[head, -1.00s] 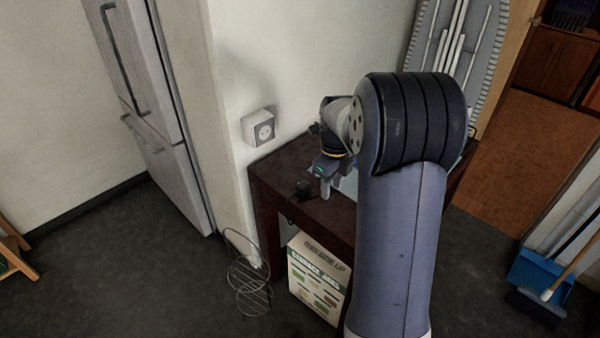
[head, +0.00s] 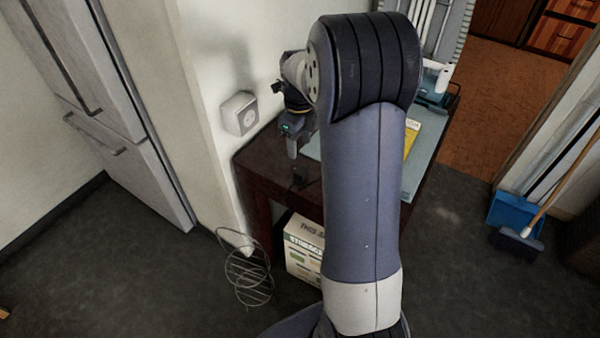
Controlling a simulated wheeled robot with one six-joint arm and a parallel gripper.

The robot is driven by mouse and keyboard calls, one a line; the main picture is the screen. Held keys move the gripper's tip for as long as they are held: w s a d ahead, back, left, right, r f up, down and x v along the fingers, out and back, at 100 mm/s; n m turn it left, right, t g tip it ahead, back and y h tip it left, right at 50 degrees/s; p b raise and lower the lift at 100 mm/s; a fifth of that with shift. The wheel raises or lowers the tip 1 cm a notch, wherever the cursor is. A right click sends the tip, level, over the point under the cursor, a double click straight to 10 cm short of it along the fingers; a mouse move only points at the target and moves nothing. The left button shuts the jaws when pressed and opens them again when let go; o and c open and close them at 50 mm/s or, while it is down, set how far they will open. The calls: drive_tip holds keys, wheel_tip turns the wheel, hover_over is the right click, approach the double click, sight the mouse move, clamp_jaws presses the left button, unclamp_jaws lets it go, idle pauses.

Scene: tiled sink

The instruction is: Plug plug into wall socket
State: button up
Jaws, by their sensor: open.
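The wall socket (head: 239,114) is a white box with a round face on the pale wall, above the left end of the table. The plug (head: 300,176) is a small black piece on the dark table (head: 262,160), near its front edge. My gripper (head: 292,153) points down just above and behind the plug, apart from the socket, to the socket's right. The gap between its fingers is hard to make out at this size; nothing shows held in it. My arm hides the middle of the table.
A storage box (head: 303,250) stands under the table, and a wire rack (head: 247,270) stands on the floor to its left. A tall fridge (head: 120,130) is at the left. A yellow item (head: 412,135) lies on the table's right part.

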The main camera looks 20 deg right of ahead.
sight(301, 169)
drive_tip(key=shift+o, duration=1.2)
wheel_tip(301, 169, down, 5)
drive_tip(key=shift+r, duration=0.1)
drive_tip(key=shift+f, duration=0.4)
wheel_tip(301, 169, down, 5)
drive_tip(key=shift+s+d+f+b, duration=0.1)
drive_tip(key=shift+s+b, duration=0.05)
drive_tip(key=shift+b, duration=0.25)
drive_tip(key=shift+c, duration=0.3)
drive_tip(key=c, duration=0.9)
drive_tip(key=shift+c, duration=0.2)
wheel_tip(301, 169, up, 10)
drive_tip(key=shift+r+p, duration=0.1)
drive_tip(key=shift+p, duration=0.3)
